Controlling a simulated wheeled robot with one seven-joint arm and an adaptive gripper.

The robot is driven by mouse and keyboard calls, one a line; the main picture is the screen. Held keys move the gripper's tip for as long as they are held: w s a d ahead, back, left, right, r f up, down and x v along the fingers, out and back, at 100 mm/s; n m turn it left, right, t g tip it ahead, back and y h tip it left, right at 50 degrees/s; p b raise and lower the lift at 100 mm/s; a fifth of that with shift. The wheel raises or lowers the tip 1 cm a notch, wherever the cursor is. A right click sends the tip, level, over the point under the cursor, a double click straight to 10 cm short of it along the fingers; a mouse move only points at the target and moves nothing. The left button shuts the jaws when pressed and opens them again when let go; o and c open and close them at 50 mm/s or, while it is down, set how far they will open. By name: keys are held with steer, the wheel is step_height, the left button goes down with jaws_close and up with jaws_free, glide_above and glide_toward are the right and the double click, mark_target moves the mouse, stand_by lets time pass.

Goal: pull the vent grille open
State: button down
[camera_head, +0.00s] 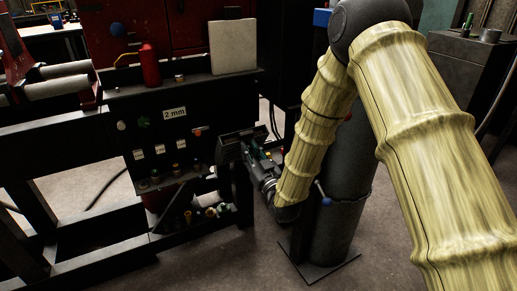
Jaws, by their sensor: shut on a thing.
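The vent grille (229,139) seems to be the small dark part on the right end of the black machine panel; its slats are too small and dark to make out. My gripper (247,151) reaches it from the lower right, at the end of my yellow-sleeved arm. The fingers are shut on the grille's edge, though the contact is small and partly hidden by the gripper itself. How far the grille stands open cannot be told.
The black machine panel (163,130) carries a "2 mm" label and several small knobs. A red bottle (149,64) and a pale board (232,46) stand on its top. A dark cylindrical post (341,190) stands close to the right of my gripper. Bare floor lies in front.

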steer(key=shift+f, duration=0.35)
steer(key=c, duration=1.3)
jaws_free()
steer(key=shift+f, duration=0.1)
steer(key=v, duration=1.2)
